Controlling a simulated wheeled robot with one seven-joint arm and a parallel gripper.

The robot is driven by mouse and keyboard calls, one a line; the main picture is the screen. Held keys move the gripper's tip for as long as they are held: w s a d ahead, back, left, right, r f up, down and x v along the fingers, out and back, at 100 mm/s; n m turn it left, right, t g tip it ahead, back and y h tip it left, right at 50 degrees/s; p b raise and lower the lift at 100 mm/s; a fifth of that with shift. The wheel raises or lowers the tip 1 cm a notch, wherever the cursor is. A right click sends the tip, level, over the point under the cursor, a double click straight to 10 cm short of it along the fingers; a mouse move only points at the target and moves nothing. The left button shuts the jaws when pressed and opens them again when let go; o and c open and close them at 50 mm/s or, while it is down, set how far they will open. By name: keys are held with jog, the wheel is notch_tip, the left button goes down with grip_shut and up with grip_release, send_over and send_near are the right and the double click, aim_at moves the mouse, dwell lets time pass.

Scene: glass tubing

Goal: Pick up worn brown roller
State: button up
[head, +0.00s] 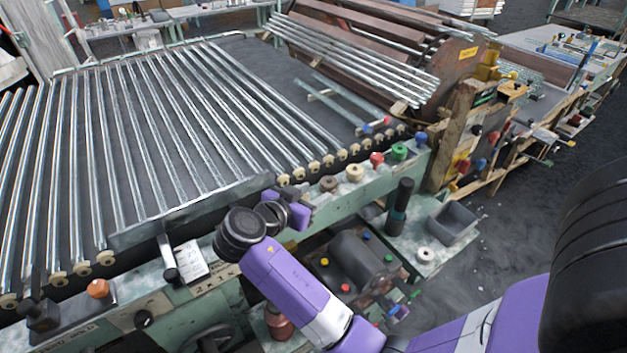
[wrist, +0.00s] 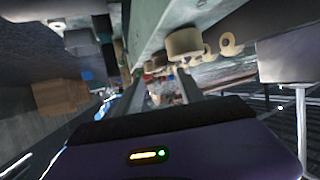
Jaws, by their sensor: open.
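The worn brown roller (head: 328,184) stands on the green front rail of the machine. It is left of a cream roller (head: 355,173). My gripper (head: 287,207) is open, near the rail's edge, left of the brown roller and apart from it. In the wrist view, my gripper's two fingers (wrist: 160,88) are spread with nothing seen held between them. A beige-tan roller (wrist: 184,43) shows large just beyond the right finger; I cannot tell if it is the brown one.
A red (head: 377,160), a green (head: 399,152) and a blue roller (head: 420,138) stand farther right along the rail. Glass tubes lie on the rack (head: 160,120) behind. A dark cylinder (head: 399,205) and a grey bin (head: 452,222) stand on a lower shelf to the right.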

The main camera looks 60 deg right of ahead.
aim_at(326, 184)
jog(key=shift+w+d, duration=0.1)
jog(key=shift+w, duration=0.3)
jog(key=shift+p+x, duration=1.2)
jog(key=shift+x, duration=2.6)
jog(key=c, duration=1)
